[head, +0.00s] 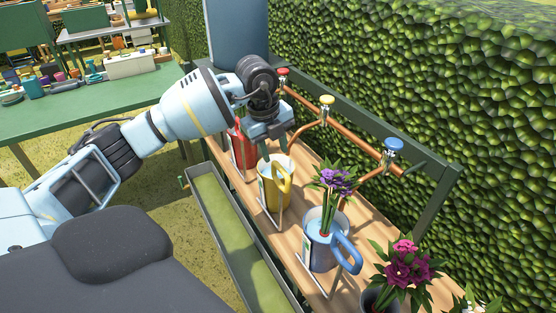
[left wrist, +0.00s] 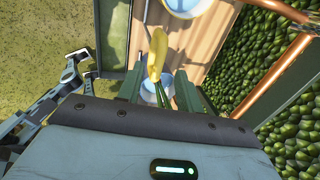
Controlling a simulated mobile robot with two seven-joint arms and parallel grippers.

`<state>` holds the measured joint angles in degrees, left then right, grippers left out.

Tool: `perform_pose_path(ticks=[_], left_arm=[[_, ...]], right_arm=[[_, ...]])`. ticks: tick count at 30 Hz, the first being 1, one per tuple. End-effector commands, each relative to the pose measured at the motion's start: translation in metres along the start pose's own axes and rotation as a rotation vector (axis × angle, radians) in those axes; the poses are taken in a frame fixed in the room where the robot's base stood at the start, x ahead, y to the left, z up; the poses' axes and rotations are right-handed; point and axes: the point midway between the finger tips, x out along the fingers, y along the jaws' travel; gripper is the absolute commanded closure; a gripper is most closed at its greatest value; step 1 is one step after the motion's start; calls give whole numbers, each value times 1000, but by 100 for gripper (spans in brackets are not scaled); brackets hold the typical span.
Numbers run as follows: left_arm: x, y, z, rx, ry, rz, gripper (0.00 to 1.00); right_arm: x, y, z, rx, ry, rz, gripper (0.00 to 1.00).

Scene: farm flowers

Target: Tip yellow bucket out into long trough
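The yellow bucket (head: 270,189) stands upright in a wire holder on the wooden shelf, its handle facing right. The bucket's yellow handle also shows in the left wrist view (left wrist: 157,50). My left gripper (head: 271,144) points down just above the bucket's rim. In the left wrist view its two fingers (left wrist: 159,91) are apart, with part of the pale bucket opening visible between them. I see no grip on the bucket. The long trough (head: 213,222) runs along the shelf's left side, lower down, with a greenish inside. My right gripper is not clearly visible.
A blue bucket with purple flowers (head: 320,243) stands nearer on the shelf, and a red bucket (head: 243,148) stands behind the yellow one. Copper pipes with taps (head: 327,105) and a hedge (head: 450,90) line the right. A green table (head: 95,103) is at back left.

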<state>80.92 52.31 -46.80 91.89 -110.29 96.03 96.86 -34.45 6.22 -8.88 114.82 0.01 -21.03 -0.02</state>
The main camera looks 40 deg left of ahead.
Motion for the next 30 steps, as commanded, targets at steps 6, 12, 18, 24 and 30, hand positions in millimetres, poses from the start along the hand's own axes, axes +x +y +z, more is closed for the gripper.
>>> perform_pose_path(ticks=[6, 12, 18, 24, 30], left_arm=[[31, 0, -1, 0, 2, 2, 64], [43, 0, -1, 1, 1, -1, 64], [44, 0, -1, 1, 1, -1, 64], [44, 0, -1, 2, 1, -1, 81], [44, 0, -1, 2, 1, -1, 100]], right_arm=[[1, 0, 2, 0, -3, 0, 64], [1, 0, 2, 0, -3, 0, 64], [2, 0, -1, -1, 2, 0, 64], [3, 1, -4, -2, 8, 1, 64], [3, 1, -4, -2, 8, 1, 64]])
